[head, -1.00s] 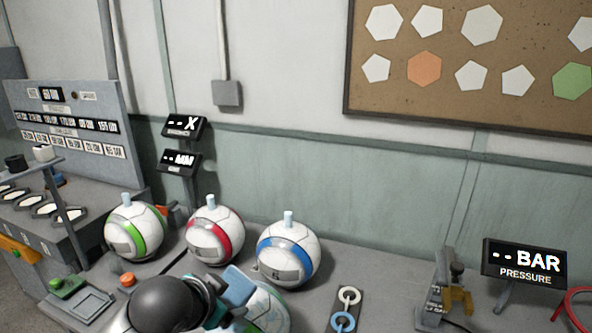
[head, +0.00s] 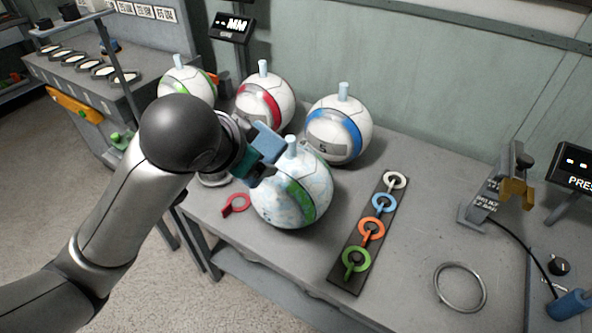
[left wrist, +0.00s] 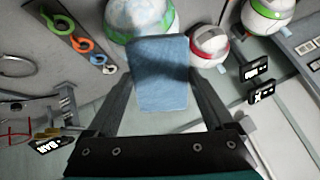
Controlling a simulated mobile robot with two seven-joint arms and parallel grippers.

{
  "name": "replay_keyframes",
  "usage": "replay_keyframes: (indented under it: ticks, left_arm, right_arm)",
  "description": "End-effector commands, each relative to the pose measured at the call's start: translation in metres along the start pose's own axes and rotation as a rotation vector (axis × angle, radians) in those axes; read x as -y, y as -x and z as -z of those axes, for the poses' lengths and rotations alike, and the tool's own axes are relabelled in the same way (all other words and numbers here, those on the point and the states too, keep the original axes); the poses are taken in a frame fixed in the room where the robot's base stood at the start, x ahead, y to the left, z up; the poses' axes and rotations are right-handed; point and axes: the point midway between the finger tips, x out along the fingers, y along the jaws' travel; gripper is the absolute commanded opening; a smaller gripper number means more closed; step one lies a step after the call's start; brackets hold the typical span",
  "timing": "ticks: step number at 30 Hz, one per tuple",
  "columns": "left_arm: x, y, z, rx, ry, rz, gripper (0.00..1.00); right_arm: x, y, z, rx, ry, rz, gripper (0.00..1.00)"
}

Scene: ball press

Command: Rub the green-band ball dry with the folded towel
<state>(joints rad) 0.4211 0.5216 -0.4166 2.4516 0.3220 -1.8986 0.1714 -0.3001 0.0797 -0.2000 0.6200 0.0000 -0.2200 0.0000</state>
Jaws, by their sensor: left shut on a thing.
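My left gripper (head: 258,160) is shut on the folded blue towel (head: 268,141), which also shows between the fingers in the left wrist view (left wrist: 158,75). The near green-band ball (head: 300,196) stands on the table, with pale blue patches on its white panels and a light blue plug on top. It also shows at the top of the left wrist view (left wrist: 138,14). The towel is at the ball's upper left side in the head view and covers part of it; I cannot tell whether they touch. My right gripper is not in view.
Another green-band ball (head: 188,82), a red-band ball (head: 265,98) and a blue-band ball (head: 339,128) stand behind. A black strip with coloured ring tags (head: 345,277) lies to the right. A red tag (head: 234,205) and a metal ring (head: 460,287) lie on the table.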

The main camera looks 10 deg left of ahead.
Motion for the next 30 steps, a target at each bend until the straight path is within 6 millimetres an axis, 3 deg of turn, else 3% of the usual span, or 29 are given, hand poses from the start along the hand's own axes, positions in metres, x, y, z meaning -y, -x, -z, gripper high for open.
replay_keyframes:
  ticks: [11, 20, 30]
  left_arm:
    - [0.000, -0.003, 0.002, 0.001, -0.011, -0.009, 0.32]
    - [-0.001, -0.033, 0.007, -0.020, -0.104, -0.090, 0.32]
    - [-0.004, -0.068, -0.022, -0.072, -0.205, -0.176, 0.32]
  right_arm:
    - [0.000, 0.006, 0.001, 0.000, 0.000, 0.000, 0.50]
    - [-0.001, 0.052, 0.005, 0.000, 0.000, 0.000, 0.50]
    - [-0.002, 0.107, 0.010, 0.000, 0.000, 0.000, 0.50]
